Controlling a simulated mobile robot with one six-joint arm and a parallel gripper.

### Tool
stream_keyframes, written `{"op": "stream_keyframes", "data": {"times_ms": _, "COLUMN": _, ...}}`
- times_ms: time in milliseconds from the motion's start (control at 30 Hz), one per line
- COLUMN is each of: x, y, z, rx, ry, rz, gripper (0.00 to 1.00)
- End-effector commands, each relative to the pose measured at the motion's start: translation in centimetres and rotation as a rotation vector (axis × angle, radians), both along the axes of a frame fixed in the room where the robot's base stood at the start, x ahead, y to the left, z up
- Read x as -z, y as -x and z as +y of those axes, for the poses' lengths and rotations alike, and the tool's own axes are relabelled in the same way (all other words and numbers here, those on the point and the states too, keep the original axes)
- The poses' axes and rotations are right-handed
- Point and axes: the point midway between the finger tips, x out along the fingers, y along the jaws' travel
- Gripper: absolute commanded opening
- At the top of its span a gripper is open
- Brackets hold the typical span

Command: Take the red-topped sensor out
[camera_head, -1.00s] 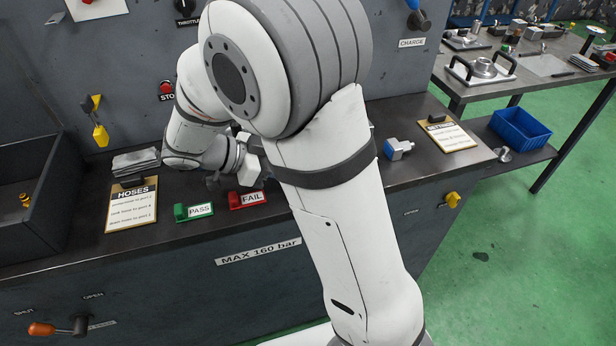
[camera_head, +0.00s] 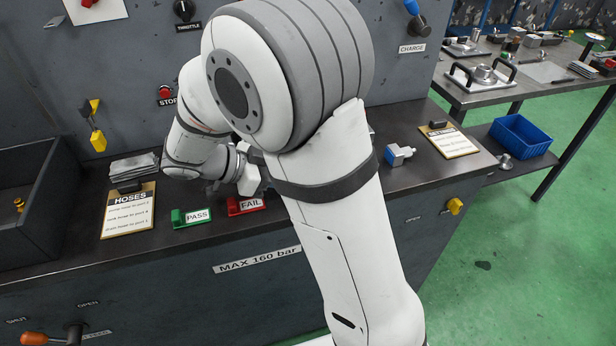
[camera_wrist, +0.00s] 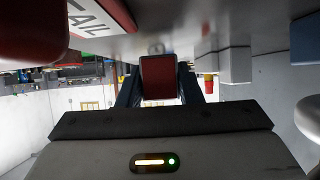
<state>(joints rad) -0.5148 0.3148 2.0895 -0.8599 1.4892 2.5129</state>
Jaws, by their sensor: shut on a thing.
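In the wrist view, a block with a dark red face and a grey edge (camera_wrist: 158,78), which looks like the red-topped sensor, sits between the two dark fingers of my gripper (camera_wrist: 158,92). My gripper is shut on it. The sensor's lower part and what lies beyond it are hidden. In the head view, my gripper is low over the bench behind the PASS and FAIL signs, mostly covered by my arm, and the sensor cannot be made out there.
The red FAIL sign (camera_head: 247,205) and green PASS sign (camera_head: 193,217) stand at the bench's front edge. A small red and yellow part (camera_wrist: 209,84) and a grey block (camera_wrist: 235,66) are right of my gripper. A blue-and-grey fitting (camera_head: 398,154) lies right of my arm.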

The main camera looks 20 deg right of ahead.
Motion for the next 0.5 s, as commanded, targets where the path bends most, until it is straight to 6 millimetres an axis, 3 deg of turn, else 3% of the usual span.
{"op": "stream_keyframes", "data": {"times_ms": 500, "x": 1.03, "y": -0.01, "z": 0.01, "rx": 0.0, "ry": 0.0, "rz": 0.0, "gripper": 0.05}}
